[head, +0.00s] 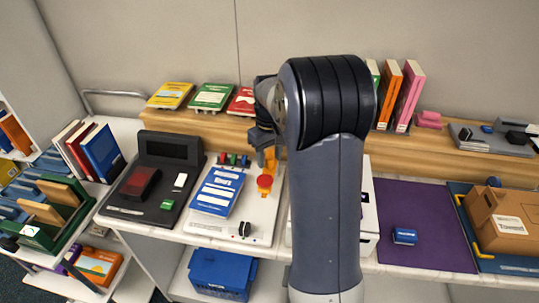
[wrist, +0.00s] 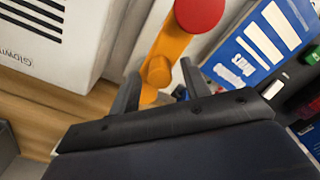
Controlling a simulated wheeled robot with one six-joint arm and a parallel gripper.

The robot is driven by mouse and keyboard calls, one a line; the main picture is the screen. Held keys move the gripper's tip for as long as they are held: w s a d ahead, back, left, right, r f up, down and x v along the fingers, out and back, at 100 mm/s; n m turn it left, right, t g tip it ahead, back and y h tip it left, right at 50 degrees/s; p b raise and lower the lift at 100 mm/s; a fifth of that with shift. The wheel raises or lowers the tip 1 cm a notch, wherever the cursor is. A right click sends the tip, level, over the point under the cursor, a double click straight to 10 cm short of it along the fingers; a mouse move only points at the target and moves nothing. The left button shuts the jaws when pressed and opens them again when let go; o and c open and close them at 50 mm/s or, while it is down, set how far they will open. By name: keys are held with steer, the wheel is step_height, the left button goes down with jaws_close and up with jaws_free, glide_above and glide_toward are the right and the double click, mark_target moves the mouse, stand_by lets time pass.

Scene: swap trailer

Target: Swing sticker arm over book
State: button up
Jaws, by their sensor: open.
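The sticker arm is an orange bar (wrist: 172,44) with a red round knob (wrist: 198,12) at its end. In the head view the red knob (head: 265,182) is just right of the blue book (head: 216,192), which lies flat on a white board. The sticker arm is beside the book, not over it. The blue book also shows at the upper right of the wrist view (wrist: 258,48). My gripper (wrist: 160,82) is open, with its two fingers on either side of the orange bar's lower end. I cannot tell whether they touch it. My arm hides much of the gripper in the head view.
A black scanner-like device (head: 155,185) stands left of the white board (head: 258,222). A wooden shelf (head: 210,122) with several books runs behind. A white box (wrist: 50,35) is close to the gripper. A purple mat (head: 440,235) lies to the right.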

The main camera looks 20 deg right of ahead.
steer(key=shift+c, duration=0.6)
jaws_close()
